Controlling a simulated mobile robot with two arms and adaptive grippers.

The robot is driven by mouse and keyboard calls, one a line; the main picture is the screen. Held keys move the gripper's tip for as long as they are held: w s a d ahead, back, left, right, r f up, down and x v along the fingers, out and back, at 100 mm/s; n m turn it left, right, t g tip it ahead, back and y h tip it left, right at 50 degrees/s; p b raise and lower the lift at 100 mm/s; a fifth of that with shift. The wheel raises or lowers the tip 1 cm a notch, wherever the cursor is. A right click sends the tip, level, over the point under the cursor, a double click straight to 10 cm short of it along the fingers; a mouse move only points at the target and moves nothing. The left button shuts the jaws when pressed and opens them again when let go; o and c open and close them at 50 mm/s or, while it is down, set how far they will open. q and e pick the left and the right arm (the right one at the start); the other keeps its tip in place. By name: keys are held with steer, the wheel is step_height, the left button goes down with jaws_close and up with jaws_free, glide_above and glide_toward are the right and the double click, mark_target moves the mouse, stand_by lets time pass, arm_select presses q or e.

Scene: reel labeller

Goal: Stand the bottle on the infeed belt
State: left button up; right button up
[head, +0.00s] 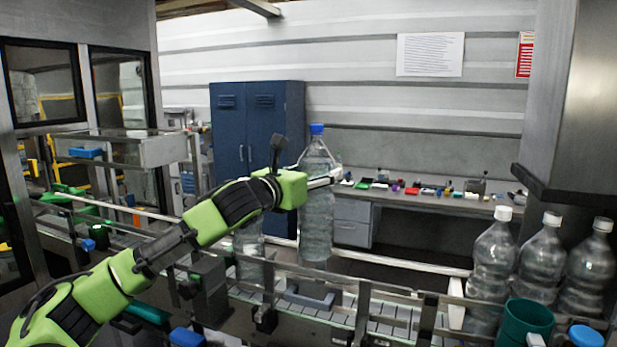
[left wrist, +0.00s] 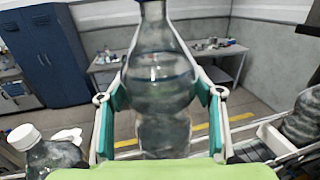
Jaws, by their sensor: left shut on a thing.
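The clear bottle with a blue cap (head: 317,225) is upright in the middle of the head view. My left gripper (head: 322,181) is shut around its upper body. In the left wrist view the bottle (left wrist: 160,85) stands between the two teal finger pads of the left gripper (left wrist: 161,125). The infeed belt (head: 335,316) is a pale slatted conveyor running below the bottle between metal rails. The bottle's base shows in front of the far rail and appears above the belt, with no clear contact. My right gripper is not in view.
Another clear bottle (head: 249,252) stands on the line to the left, partly behind my arm. Several white-capped bottles (head: 541,260) stand at the right, beside a green cup (head: 524,321). Guard rails (head: 400,264) border the belt. A cluttered bench (head: 420,197) is behind.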

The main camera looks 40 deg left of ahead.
mark_target(316, 230)
arm_select(q)
step_height(316, 230, down, 9)
steer(key=shift+w+r+b, duration=0.1)
steer(key=shift+w+b, duration=0.05)
steer(key=shift+b, duration=0.5)
steer(key=shift+a+f, duration=0.1)
steer(key=shift+f, duration=2.45)
steer(key=o, duration=1.7)
steer(key=shift+f, duration=0.4)
steer(key=o, duration=0.4)
steer(key=shift+r, duration=0.15)
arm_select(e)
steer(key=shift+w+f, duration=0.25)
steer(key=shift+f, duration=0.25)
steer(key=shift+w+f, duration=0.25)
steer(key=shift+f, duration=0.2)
